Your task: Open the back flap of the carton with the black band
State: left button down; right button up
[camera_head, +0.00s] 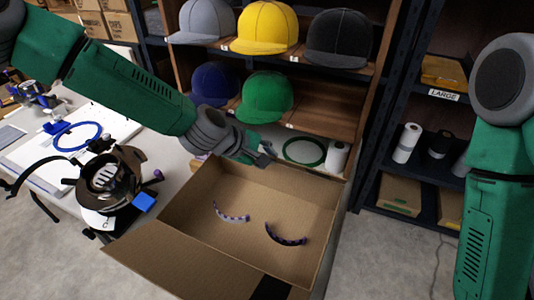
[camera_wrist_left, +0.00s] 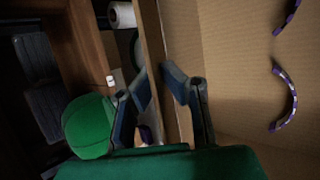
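The open carton (camera_head: 275,185) stands in the middle of the head view. A black band (camera_head: 270,287) shows at its near side, cut by the picture's lower edge. A wide flap (camera_head: 165,276) is folded outward at the near left. My left gripper (camera_head: 264,156) is at the carton's back edge. In the left wrist view its fingers (camera_wrist_left: 158,80) are apart, one on each side of the cardboard edge (camera_wrist_left: 152,38). I cannot tell whether they touch it. The back flap is not clearly distinguishable. My right arm shows at the right, its gripper out of view.
Two curved purple-and-white pieces (camera_head: 232,217) (camera_head: 285,238) lie in the carton. Behind it stands a shelf with caps (camera_head: 267,97), a green ring (camera_head: 304,152) and a white roll (camera_head: 337,157). A table with a black headpiece (camera_head: 107,178) is at left. Floor shows at right.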

pick_arm(q)
jog(key=shift+w+d+r, duration=0.1)
jog(key=shift+w+r, duration=0.1)
jog(key=shift+w, duration=0.05)
dwell(0.3)
jog(key=c, duration=1.8)
grip_release()
jog(key=shift+o, duration=0.2)
jog(key=shift+s+a+r, duration=0.1)
jog(key=shift+a+r, duration=0.05)
jog(key=shift+a, duration=0.05)
jog(key=v, duration=1.1)
jog(key=shift+a, duration=0.2)
jog(key=shift+s+r, duration=0.1)
jog(key=shift+s, duration=0.05)
